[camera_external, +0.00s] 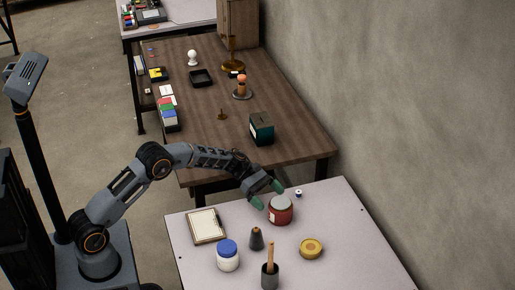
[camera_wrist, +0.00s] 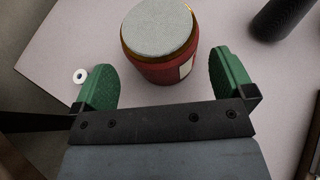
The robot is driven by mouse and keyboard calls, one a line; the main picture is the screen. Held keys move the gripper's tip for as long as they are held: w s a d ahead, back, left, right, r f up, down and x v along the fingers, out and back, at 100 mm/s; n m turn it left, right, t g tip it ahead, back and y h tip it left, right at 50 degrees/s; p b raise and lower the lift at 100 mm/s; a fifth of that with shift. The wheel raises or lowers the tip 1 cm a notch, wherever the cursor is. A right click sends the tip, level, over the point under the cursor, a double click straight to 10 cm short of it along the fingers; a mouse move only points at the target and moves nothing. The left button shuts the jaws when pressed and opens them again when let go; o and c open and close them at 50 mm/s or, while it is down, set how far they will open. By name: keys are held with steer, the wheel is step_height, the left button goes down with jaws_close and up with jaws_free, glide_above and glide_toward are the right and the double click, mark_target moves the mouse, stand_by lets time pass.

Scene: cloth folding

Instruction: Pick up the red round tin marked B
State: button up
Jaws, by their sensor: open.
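The red round tin (camera_external: 280,213) with a grey lid stands upright on the light table (camera_external: 345,245). In the wrist view the red tin (camera_wrist: 167,68) has a pale lid with a gold rim and a cream label patch on its right side; I cannot read a letter on it. My gripper (camera_external: 267,194) is above and beside the tin at the table's far edge. In the wrist view my gripper (camera_wrist: 165,82) has its green fingers apart, and the tin stands just beyond them, partly between the tips. I cannot tell whether they touch it.
A dark cone-shaped thing (camera_external: 256,240), a white jar with a blue lid (camera_external: 228,256), a holder with a wooden stick (camera_external: 270,275), a yellow round tin (camera_external: 311,248) and a framed tray (camera_external: 206,226) stand nearby. A small white and blue thing (camera_external: 298,193) lies behind.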

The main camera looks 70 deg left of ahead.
mark_target(290, 216)
steer(key=x, duration=0.5)
steer(key=shift+d+r, duration=0.1)
steer(key=shift+r, duration=0.05)
steer(key=shift+c, duration=0.2)
steer(key=c, duration=0.9)
steer(key=shift+r, duration=0.1)
steer(key=shift+c, duration=0.4)
